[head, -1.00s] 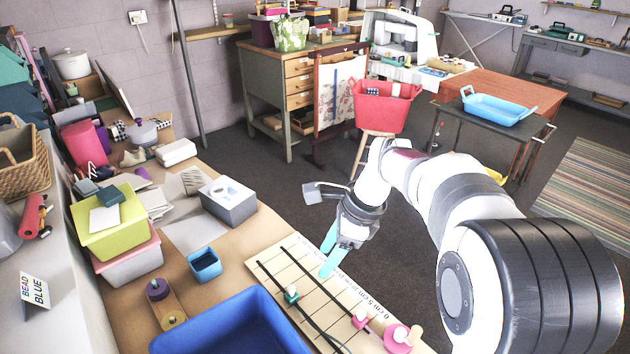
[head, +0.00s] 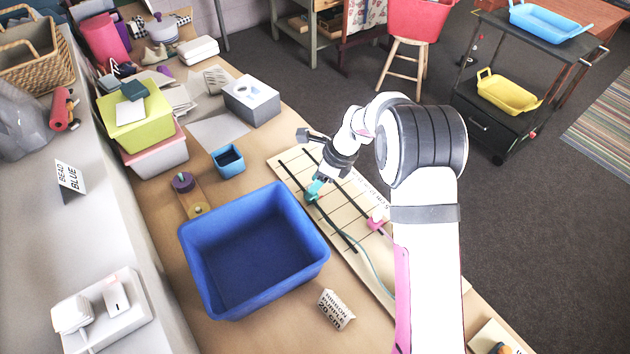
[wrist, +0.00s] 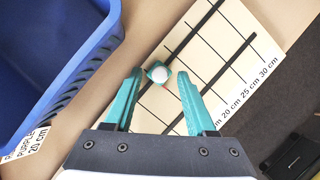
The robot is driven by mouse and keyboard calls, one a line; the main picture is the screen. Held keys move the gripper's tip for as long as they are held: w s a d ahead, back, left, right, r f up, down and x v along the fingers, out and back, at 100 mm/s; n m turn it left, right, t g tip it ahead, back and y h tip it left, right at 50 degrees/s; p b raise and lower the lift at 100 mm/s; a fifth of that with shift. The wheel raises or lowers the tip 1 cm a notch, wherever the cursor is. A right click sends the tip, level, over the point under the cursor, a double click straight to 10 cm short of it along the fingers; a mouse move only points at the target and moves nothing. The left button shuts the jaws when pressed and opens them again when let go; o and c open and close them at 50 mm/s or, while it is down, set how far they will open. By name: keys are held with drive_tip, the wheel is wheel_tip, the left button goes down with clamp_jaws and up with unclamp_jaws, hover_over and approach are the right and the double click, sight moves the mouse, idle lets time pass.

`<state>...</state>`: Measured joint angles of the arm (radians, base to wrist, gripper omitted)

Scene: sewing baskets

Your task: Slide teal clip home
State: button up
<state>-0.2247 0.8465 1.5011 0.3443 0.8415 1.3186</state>
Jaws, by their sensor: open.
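The teal clip (wrist: 158,73), with a white round knob, sits on a dark track of the pale measuring board (head: 290,155). In the wrist view it lies between and just beyond the fingertips of my open gripper (wrist: 160,74), with a gap on both sides. In the head view my gripper (head: 316,188) is down at the board, and its teal fingers largely hide the clip. The board carries two dark tracks crossed by thin lines; the wrist view shows labels 20 cm, 25 cm and 30 cm along one edge.
A deep blue bin (head: 255,250) stands close beside the board, its wall near the clip. A pink clip (head: 376,220) sits on the other track. A card (head: 337,310) reads ribbon purple 20 cm. A small blue box (head: 228,160) stands behind the bin.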

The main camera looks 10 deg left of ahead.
clamp_jaws()
drive_tip(key=shift+r, duration=0.1)
idle(1.3)
